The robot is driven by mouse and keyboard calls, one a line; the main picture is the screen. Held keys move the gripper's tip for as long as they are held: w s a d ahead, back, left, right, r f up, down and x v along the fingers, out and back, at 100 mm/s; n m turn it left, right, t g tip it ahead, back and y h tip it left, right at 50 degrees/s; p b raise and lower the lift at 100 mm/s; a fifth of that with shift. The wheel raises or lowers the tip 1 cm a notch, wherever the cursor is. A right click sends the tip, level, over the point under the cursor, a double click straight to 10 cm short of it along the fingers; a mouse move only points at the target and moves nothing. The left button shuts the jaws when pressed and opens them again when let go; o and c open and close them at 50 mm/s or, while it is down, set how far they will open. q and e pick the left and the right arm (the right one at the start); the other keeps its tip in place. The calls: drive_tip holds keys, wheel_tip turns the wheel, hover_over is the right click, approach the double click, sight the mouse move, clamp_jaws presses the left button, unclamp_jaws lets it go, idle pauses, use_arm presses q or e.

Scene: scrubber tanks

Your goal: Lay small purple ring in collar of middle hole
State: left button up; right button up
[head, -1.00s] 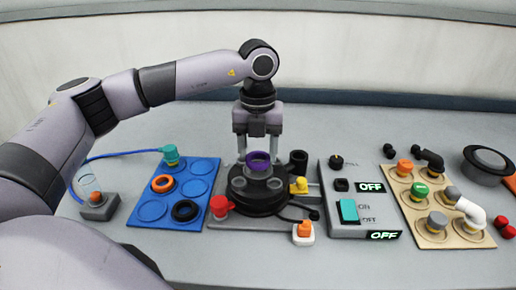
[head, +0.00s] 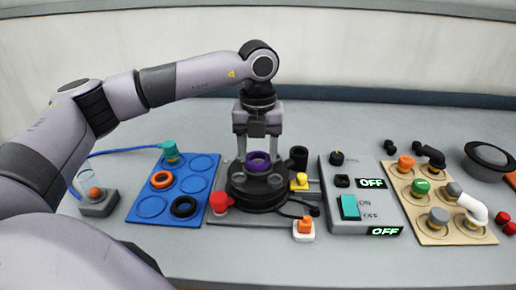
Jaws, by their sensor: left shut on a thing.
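The small purple ring (head: 258,160) is at the middle of the black round tank base (head: 258,193), at the raised middle collar. My left gripper (head: 257,155) points straight down over it, with its fingers on either side of the ring, shut on it. Whether the ring touches the collar cannot be told at this size; the middle hole is hidden beneath it. My right gripper is not in view.
A blue tray (head: 152,222) with an orange ring (head: 162,180) and a black ring (head: 184,207) lies to the left. A grey switch box (head: 375,215) stands close on the right. A beige tray (head: 446,232) holds several caps and fittings. A black post (head: 299,157) rises beside the tank base.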

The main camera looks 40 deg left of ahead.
use_arm(q)
drive_tip(key=shift+f, duration=0.3)
idle(0.9)
drive_tip(key=o, duration=1.5)
drive_tip(key=shift+r, duration=0.1)
wheel_tip(320, 180, up, 7)
drive_tip(key=p, duration=0.4)
drive_tip(key=shift+p, duration=0.4)
drive_tip(key=shift+d, duration=0.1)
